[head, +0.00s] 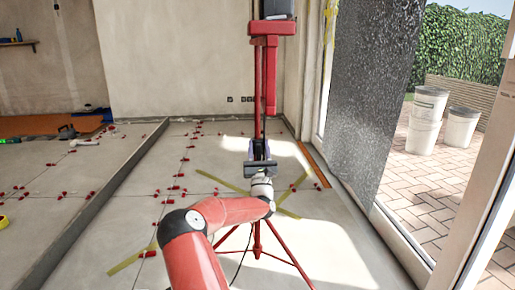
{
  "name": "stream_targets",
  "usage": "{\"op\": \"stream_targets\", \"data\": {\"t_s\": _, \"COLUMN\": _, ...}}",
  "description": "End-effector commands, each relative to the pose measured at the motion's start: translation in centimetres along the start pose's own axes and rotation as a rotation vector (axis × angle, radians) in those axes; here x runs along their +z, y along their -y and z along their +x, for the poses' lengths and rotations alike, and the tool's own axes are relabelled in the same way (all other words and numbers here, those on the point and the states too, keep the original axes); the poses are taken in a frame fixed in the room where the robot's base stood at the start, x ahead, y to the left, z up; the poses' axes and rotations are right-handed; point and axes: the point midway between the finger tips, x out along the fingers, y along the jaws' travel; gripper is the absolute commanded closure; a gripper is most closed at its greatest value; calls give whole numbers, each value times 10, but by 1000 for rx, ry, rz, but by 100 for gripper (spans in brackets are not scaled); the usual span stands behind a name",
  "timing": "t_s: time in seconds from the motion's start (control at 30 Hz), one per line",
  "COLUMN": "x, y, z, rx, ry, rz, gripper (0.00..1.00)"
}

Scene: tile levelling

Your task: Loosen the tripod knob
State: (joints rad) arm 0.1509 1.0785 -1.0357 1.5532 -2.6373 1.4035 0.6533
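A red tripod (258,75) stands in the middle of the head view, with a thin upright column and splayed legs (288,258). A dark device (277,9) sits on the red bracket at its top, cut by the upper edge. My gripper (259,148) is in front of the column, around mid-height in the picture, its fingers pointing up and away from me. The fingers overlap the column in this view. I cannot tell whether they touch it or hold anything. I cannot make out the knob; it may be hidden behind the gripper.
Floor tiles with several red levelling clips (180,175) lie left and behind. Yellow-green tape strips (222,181) lie around the tripod. A low grey ledge (95,212) runs along the left. A dark textured panel (372,95) and glass door stand right. White buckets (425,120) are outside.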

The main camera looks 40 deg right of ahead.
Motion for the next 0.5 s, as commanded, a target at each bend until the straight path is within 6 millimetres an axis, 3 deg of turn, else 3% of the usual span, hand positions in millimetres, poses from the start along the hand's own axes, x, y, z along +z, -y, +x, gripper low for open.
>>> {"op": "stream_targets", "data": {"t_s": 0.27, "x": -1, "y": 0, "z": -2, "rx": -1, "ry": -3, "rz": -2, "gripper": 62}}
{"op": "stream_targets", "data": {"t_s": 0.5, "x": 0, "y": 0, "z": -35, "rx": -2, "ry": -3, "rz": -3, "gripper": 62}}
